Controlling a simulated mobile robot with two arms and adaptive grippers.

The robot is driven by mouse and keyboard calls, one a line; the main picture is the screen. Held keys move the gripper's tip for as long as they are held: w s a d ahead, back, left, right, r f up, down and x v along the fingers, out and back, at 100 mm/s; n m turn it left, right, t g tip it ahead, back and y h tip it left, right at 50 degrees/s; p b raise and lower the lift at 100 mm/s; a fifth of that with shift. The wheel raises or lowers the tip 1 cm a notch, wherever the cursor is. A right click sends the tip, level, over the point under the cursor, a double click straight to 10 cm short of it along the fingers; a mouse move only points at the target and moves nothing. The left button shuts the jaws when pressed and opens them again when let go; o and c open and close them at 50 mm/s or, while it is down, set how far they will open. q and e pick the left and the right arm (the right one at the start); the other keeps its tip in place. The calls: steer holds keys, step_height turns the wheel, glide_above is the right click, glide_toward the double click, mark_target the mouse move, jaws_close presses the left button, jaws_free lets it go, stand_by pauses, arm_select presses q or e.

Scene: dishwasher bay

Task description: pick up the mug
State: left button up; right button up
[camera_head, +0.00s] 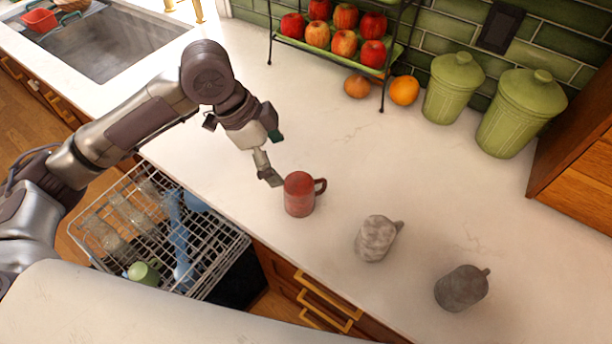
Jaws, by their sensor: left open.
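A red-brown mug (299,196) stands upright on the white counter, its handle to the right. A mottled light grey mug (377,239) and a dark grey mug (461,289) stand farther right, toward the counter's front. My left gripper (270,170) comes in from the left and is open, just up and left of the red-brown mug. I cannot tell whether a finger touches that mug. Nothing shows between its fingers. My right gripper is not in view.
The open dishwasher rack (205,276) with dishes is below the counter at left. A tiered rack of apples (344,43), an orange (404,90) and two green canisters (519,113) stand at the back. The counter's right middle is clear.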

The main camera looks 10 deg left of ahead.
mark_target(293, 184)
arm_select(q)
steer(key=f, duration=0.1)
steer(key=d+f, duration=0.1)
steer(key=s+f, duration=0.1)
steer(key=shift+d, duration=0.25)
steer(key=x, duration=0.3)
steer(key=shift+s+p, duration=0.1)
steer(key=shift+p, duration=0.25)
steer(key=shift+w+d+f, duration=0.1)
steer(key=shift+w+f, duration=0.1)
steer(key=p+x, duration=0.1)
steer(key=x, duration=0.3)
steer(key=shift+d+p, duration=0.25)
steer(key=shift+p, duration=0.1)
steer(key=shift+w+d+f, duration=0.1)
steer(key=shift+w+f, duration=0.05)
steer(key=shift+f, duration=0.2)
steer(key=shift+c, duration=0.5)
steer(key=c, duration=1.1)
steer(key=shift+c, duration=0.2)
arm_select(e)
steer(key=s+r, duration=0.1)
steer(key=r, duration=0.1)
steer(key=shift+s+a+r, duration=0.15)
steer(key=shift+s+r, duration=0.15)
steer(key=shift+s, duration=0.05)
